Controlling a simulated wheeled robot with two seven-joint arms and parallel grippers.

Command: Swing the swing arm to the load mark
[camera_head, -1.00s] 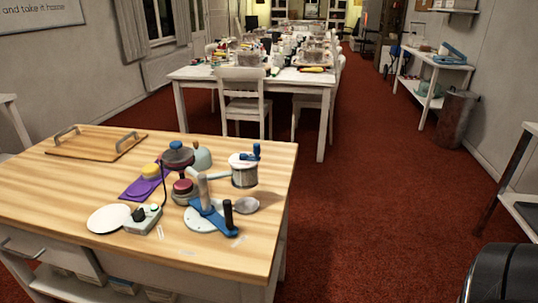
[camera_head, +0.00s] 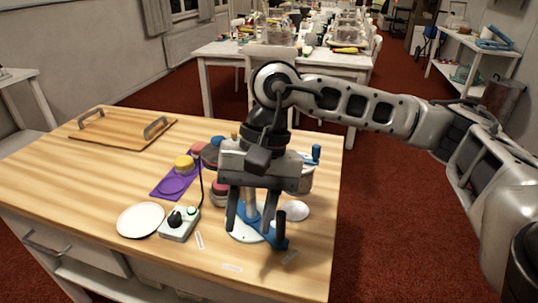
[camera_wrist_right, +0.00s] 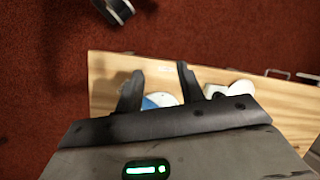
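The swing arm device stands near the front right of the wooden table. Its pale round base (camera_head: 243,238) lies flat on the tabletop. The blue swing arm (camera_head: 268,227) carries an upright dark handle (camera_head: 281,232), with a small silver disc (camera_head: 295,210) beside it. My right gripper (camera_head: 250,228) points down over the device, fingers apart, and hides much of it. I cannot tell whether it touches the arm. In the right wrist view the fingers (camera_wrist_right: 159,85) are apart, with part of the pale and blue device between them. Small labels lie near the base, too small to read. My left gripper is out of view.
A control box (camera_head: 178,226) with a dark knob and a white disc (camera_head: 141,220) sit left of the device. A purple mat (camera_head: 170,187), a yellow piece (camera_head: 184,162) and a wooden board with handles (camera_head: 122,133) lie farther back. Bare tabletop (camera_head: 90,185) is at left.

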